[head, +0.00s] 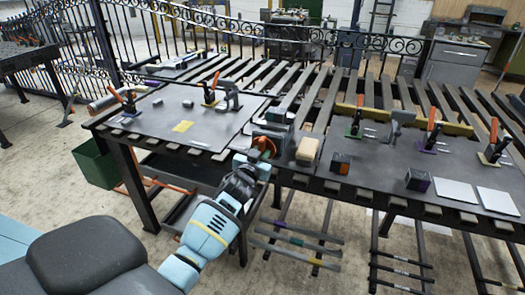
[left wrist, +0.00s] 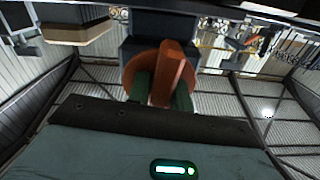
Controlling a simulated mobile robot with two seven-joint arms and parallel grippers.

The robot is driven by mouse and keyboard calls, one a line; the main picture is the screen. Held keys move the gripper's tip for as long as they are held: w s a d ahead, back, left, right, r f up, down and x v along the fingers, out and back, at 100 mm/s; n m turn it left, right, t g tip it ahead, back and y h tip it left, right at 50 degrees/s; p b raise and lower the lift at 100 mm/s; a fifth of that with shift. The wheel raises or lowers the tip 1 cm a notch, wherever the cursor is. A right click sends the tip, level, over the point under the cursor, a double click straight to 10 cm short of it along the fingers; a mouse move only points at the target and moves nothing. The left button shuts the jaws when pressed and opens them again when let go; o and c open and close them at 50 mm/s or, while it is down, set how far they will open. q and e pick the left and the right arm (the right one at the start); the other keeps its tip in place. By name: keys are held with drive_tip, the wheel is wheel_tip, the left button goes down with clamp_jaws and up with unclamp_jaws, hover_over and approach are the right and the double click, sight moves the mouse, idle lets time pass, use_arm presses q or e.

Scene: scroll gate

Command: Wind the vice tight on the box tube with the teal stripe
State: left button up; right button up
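The vice (head: 272,131) is a grey-blue block at the front edge of the dark slatted bench, with an orange handwheel (head: 264,146) facing me. My left gripper (head: 257,163) is at this wheel. In the left wrist view the orange handwheel (left wrist: 165,72) fills the space between the two green fingertips of my left gripper (left wrist: 162,92). They flank its raised orange bar closely, with no clear gap, so it looks shut on it. The dark vice body shows behind. I cannot make out a teal-striped tube in the jaws. My right gripper is out of view.
A tan block (head: 307,150) and a dark box (head: 340,163) stand right of the vice. Several orange-handled clamps (head: 434,128) stand on the plates. Striped bars (head: 290,240) lie on a low rack below.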

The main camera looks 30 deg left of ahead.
use_arm(q)
drive_tip(key=o, duration=0.3)
drive_tip(key=shift+s+d, duration=0.15)
drive_tip(key=shift+s, duration=0.5)
drive_tip(key=v, duration=0.6)
drive_tip(key=shift+s+d, duration=0.1)
drive_tip(key=shift+s, duration=0.15)
